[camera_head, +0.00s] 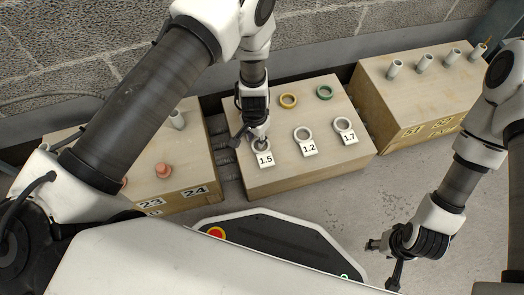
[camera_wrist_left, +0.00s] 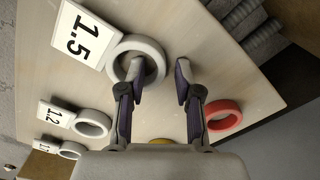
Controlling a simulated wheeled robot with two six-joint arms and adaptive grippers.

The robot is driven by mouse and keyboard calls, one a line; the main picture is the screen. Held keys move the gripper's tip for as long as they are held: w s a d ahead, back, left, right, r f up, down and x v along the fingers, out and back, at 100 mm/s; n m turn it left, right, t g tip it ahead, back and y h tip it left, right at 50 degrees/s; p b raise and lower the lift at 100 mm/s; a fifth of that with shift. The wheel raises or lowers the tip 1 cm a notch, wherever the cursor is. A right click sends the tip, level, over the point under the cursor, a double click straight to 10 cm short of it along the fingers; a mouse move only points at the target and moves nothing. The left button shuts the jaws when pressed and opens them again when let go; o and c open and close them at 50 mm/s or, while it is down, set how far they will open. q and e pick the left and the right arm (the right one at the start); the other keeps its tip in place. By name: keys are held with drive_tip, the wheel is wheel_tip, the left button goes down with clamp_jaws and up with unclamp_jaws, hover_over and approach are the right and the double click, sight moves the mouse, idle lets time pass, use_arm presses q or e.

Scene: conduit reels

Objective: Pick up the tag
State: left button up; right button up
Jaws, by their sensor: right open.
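A white label tag reading 1.5 (camera_head: 265,159) stands at the front left of the middle wooden box, against a pale ring (camera_head: 262,146). In the left wrist view the tag (camera_wrist_left: 80,33) is at the upper left, touching or nearly touching its ring (camera_wrist_left: 123,52). My left gripper (camera_head: 257,141) is over this ring. Its fingers are apart in the left wrist view (camera_wrist_left: 163,72), one over the ring's hole and the other outside its rim. Whether they touch the ring is unclear. My right gripper (camera_head: 383,262) is open and empty above the floor at the lower right.
Pale rings with tags 1.2 (camera_head: 308,148) and 1.7 (camera_head: 350,138) sit to the right. Yellow (camera_head: 288,100) and green (camera_head: 325,92) rings lie behind; a red ring (camera_wrist_left: 223,115) shows in the left wrist view. Boxes with pipe stubs (camera_head: 394,68) stand on both sides.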

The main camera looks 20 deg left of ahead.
use_arm(q)
clamp_jaws()
drive_tip(key=shift+r, duration=0.1)
